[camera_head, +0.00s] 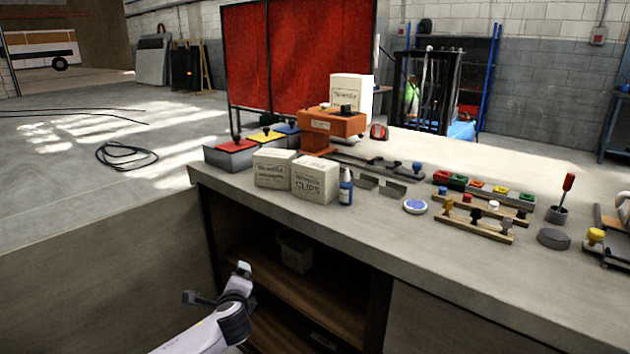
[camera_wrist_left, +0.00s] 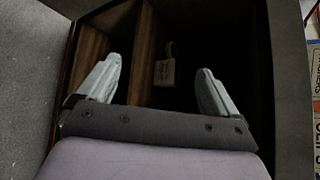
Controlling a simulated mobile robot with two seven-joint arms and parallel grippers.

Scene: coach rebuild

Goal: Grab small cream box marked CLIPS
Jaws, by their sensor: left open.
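The cream box marked CLIPS (camera_head: 315,182) stands on the worktop near its front edge, in the middle of the head view. Its side also shows, cut off, at the right edge of the left wrist view (camera_wrist_left: 311,140). A similar cream box (camera_head: 273,169) with other lettering stands just left of it. My left gripper (camera_head: 217,284) is open and empty. It is in front of the bench, lower than the worktop and left of the CLIPS box. In the left wrist view its two fingers (camera_wrist_left: 160,72) are spread towards the open shelf. My right gripper is not in view.
A blue bottle (camera_head: 346,187) stands close on the right of the CLIPS box. Red, yellow and blue-topped bins (camera_head: 235,153) and an orange machine (camera_head: 332,130) stand behind. The worktop edge (camera_head: 300,213) lies between my gripper and the box.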

